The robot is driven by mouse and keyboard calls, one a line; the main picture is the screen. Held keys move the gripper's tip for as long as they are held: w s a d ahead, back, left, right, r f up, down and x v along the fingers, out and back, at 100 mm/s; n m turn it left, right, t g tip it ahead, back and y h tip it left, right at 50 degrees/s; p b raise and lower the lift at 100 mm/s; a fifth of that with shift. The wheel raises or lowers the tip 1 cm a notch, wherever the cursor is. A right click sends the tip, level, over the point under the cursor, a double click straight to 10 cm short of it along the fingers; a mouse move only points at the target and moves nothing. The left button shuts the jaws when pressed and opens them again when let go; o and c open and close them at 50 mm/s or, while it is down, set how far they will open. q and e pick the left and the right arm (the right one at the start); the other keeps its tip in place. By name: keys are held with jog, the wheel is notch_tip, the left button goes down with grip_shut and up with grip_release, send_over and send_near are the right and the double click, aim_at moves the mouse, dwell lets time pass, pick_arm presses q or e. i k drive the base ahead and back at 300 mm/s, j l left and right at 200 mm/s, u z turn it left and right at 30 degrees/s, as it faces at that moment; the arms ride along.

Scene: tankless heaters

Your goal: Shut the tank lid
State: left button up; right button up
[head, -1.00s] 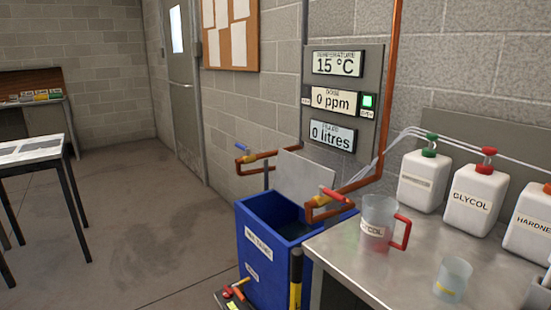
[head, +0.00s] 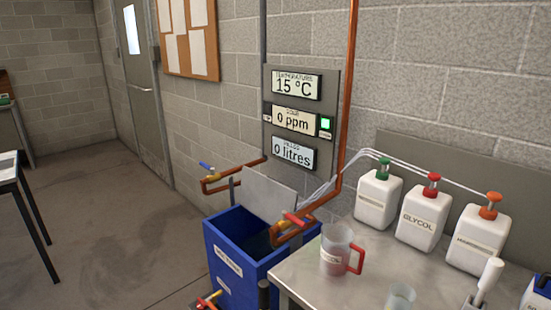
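The blue tank (head: 224,262) stands on the floor left of the steel bench, near the wall. Its top is open and its dark inside shows. A light grey flat panel (head: 268,194), which looks like the tank lid, stands raised at the tank's back edge. A copper pipe with a red-and-yellow valve (head: 294,219) crosses over the tank's right part and in front of the panel's lower right. Another copper pipe with a blue-handled valve (head: 206,170) is to the left of the panel. Neither of my grippers is in view.
The steel bench (head: 300,268) holds a red-handled jug (head: 336,250), a clear cup (head: 400,297) and several white bottles, one marked GLYCOL (head: 421,222). Wall displays (head: 293,120) read 15 °C, 0 ppm and 0 litres. The floor (head: 110,235) left of the tank is clear.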

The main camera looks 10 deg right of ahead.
aim_at(266, 197)
jog(key=i+z, duration=0.25)
jog(key=i, duration=0.35)
jog(key=i+j, duration=0.1)
jog(key=j, duration=0.2)
jog(key=i+j, duration=0.1)
jog(key=j, duration=0.2)
jog(key=i+j+u, duration=0.1)
jog(key=j, duration=0.15)
